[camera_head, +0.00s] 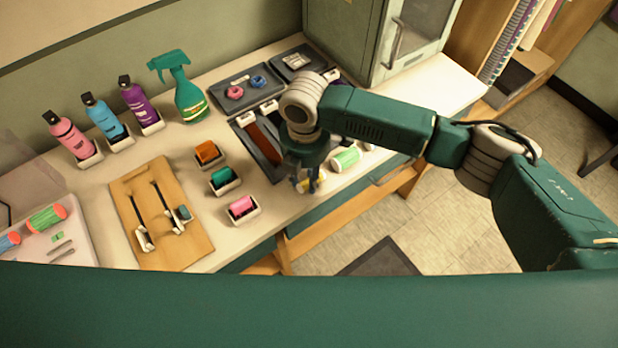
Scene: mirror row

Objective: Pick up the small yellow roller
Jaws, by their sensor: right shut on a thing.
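My right gripper (308,186) points down at the front edge of the counter, right of the middle. It is shut on the small yellow roller (317,184), of which only a little yellow shows between and beside the fingers. The wrist and fingers hide the rest of it. I cannot tell whether the roller still touches the surface under it. My left gripper is not in view.
A pale green roller (346,158) lies close to the right of the gripper. A dark tray (271,169) is close to its left. Pink (241,206), teal (223,179) and orange (207,152) rollers sit in small holders further left. A cabinet (345,30) stands behind.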

